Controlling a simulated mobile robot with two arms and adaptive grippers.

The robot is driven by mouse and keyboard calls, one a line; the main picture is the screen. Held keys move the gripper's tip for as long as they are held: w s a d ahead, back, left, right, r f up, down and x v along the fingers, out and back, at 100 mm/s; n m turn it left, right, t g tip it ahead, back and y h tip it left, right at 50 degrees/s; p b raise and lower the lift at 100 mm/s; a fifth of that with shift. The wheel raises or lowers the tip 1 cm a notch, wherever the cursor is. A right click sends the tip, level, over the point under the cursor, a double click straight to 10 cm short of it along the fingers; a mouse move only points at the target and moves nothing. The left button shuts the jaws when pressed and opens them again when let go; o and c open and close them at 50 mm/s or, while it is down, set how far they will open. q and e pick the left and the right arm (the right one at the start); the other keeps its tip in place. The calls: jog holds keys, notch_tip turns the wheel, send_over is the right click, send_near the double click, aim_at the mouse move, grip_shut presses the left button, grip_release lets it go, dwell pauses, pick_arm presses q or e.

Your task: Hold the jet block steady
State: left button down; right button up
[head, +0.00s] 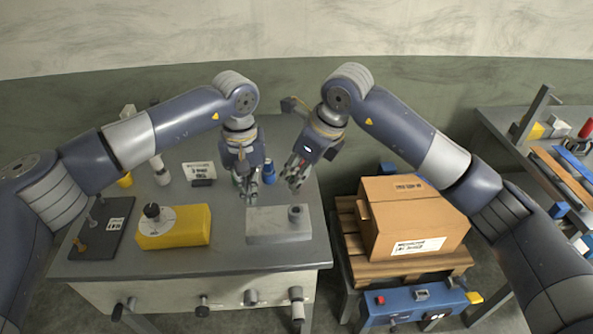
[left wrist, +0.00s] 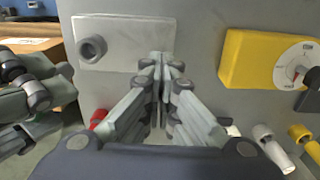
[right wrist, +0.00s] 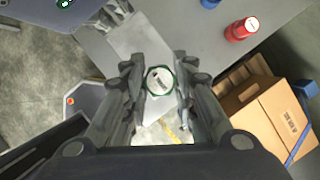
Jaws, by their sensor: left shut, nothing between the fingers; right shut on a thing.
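The jet block, a pale grey slab (head: 285,232) with a short round nozzle at its right end, lies flat near the bench's front edge. It also shows at the upper left of the left wrist view (left wrist: 125,58). My left gripper (head: 247,194) is shut and empty, its tips at the block's left end; I cannot tell whether they touch it. My right gripper (head: 294,182) is above and behind the block's right end. In the right wrist view it is shut on a round, green-rimmed piece with a white label (right wrist: 159,80), which hides part of what lies beneath.
A yellow block with a dial (head: 185,228) and a dark pad (head: 96,240) lie left on the bench. A cardboard box (head: 400,215) sits right of the bench, above a blue case (head: 405,305).

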aim_at(254, 221)
pick_arm(q)
jog(key=shift+f, duration=0.1)
notch_tip(254, 221, down, 8)
jog(key=shift+f, duration=0.1)
jog(key=shift+s+f, duration=0.15)
dwell(0.4)
jog(key=shift+f, duration=0.1)
jog(key=shift+r, duration=0.2)
dwell(0.3)
